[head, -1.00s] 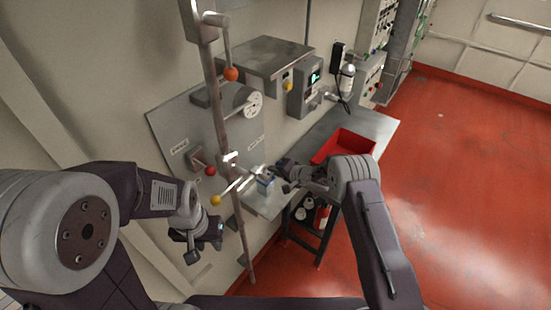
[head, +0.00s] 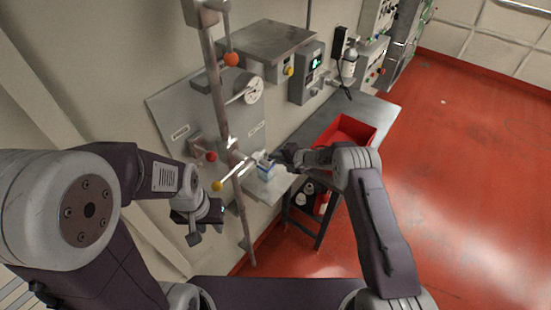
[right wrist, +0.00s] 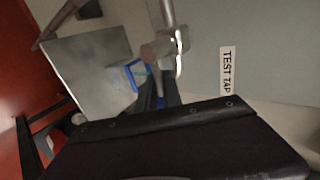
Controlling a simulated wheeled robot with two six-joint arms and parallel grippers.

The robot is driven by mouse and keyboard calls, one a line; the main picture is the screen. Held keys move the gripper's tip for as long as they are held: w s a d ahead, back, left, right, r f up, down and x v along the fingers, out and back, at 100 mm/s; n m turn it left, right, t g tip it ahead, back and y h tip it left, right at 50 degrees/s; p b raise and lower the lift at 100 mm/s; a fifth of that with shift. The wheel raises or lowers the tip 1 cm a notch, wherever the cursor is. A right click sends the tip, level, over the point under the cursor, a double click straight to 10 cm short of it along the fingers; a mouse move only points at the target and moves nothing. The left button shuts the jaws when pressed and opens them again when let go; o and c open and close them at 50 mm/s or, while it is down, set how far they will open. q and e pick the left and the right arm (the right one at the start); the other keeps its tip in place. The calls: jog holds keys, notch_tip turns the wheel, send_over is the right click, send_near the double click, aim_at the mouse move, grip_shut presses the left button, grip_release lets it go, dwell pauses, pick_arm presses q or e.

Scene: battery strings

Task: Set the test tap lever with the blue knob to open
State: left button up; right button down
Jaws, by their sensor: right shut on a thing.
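My right gripper (head: 274,158) is at the test tap, beside the wall panel and above the small shelf. In the right wrist view its dark fingers (right wrist: 156,94) are just below the metal tap (right wrist: 165,48), left of the TEST TAP label (right wrist: 227,70). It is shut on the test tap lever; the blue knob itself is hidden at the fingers. A small clear container with blue edges (head: 265,172) stands on the shelf below; it also shows in the right wrist view (right wrist: 128,75). My left gripper (head: 205,224) hangs open and empty at the lower left.
A vertical pipe (head: 213,95) crosses in front of the panel (head: 160,112). A red bin (head: 346,131) sits on the bench (head: 382,112). The red floor at right is clear.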

jog(key=c, duration=1.5)
grip_release()
jog(key=shift+f, duration=0.1)
